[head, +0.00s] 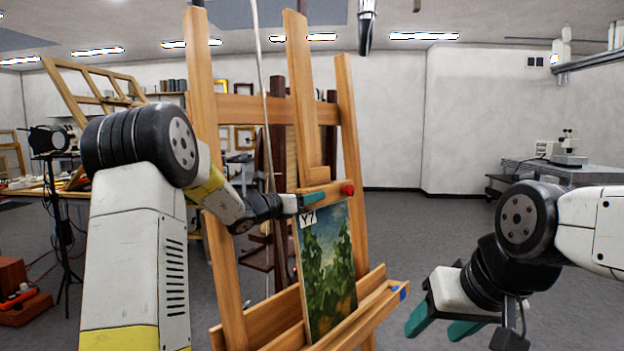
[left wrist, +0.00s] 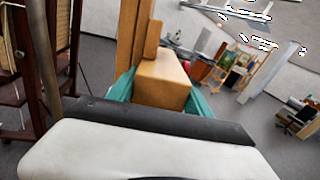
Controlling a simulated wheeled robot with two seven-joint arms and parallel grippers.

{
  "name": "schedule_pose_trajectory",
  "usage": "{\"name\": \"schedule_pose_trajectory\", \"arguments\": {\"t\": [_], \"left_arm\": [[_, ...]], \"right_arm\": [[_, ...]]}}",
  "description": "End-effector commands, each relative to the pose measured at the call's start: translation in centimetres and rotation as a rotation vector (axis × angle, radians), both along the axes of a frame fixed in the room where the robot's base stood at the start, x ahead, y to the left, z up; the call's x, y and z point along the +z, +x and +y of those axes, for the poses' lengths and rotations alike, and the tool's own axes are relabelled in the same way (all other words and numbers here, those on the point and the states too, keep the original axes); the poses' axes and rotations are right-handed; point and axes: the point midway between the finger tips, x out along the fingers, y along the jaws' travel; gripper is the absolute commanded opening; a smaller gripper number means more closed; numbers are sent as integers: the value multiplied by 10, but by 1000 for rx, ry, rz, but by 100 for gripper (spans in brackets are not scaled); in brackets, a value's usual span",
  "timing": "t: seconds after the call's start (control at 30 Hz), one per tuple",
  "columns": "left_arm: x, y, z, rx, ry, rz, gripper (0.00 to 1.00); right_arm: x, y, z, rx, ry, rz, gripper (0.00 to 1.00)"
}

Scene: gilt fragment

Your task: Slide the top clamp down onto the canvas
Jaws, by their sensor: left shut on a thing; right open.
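The top clamp (head: 328,192) is a wooden block with a red knob (head: 347,188) on the easel's central mast (head: 300,90). The canvas (head: 328,265), a green landscape marked Y7, stands on the easel's lower ledge. The clamp sits right at the canvas's top edge; I cannot tell whether they touch. My left gripper (head: 308,201) is shut on the clamp. In the left wrist view its teal fingers (left wrist: 160,88) lie on both sides of the wooden clamp block (left wrist: 162,78). My right gripper (head: 443,322) is open and empty, at the lower right, apart from the easel.
The wooden easel (head: 345,110) has side posts around the canvas and a ledge (head: 375,310) with a blue mark at its right end. A grey bench (head: 590,172) with a microscope stands at the right. Open floor lies between the easel and that bench.

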Motion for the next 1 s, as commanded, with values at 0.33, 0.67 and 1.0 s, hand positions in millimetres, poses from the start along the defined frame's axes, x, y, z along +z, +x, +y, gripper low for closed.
{"name": "schedule_pose_trajectory", "arguments": {"t": [0.33,0.67,1.0], "left_arm": [[-10,-1,-1,0,4,6,0],[-7,-1,-1,1,2,3,80],[-6,-22,17,5,2,2,80]], "right_arm": [[0,0,0,0,0,0,55],[0,0,0,0,0,0,55],[0,0,0,0,0,0,55]]}}
